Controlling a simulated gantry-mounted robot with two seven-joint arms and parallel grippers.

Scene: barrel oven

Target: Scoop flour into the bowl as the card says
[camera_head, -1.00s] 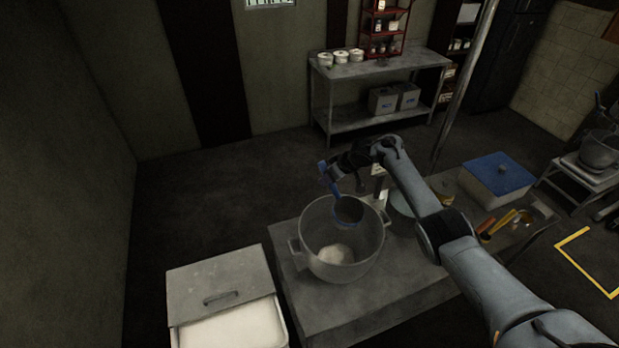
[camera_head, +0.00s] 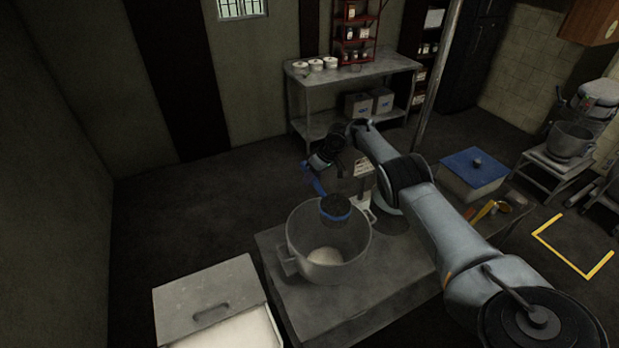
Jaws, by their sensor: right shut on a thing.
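A large grey metal bowl (camera_head: 297,240) with side handles stands on the grey table. A white mound of flour (camera_head: 325,257) lies on its bottom. My right gripper (camera_head: 318,168) is shut on a scoop (camera_head: 336,208) with a blue handle and a dark cup with a blue rim. The scoop's cup hangs over the bowl's mouth; I cannot tell whether any flour is in it. A flour bin (camera_head: 236,334) with white flour stands at the lower left, its grey lid (camera_head: 205,298) covering the rear part. My left gripper is not in view. I cannot make out the card.
A white tub with a blue lid (camera_head: 474,168) stands right of my right arm, with yellow-handled tools (camera_head: 483,211) near it. A metal pole (camera_head: 436,80) rises behind. A shelf table (camera_head: 350,70) stands at the back. The floor at left is clear.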

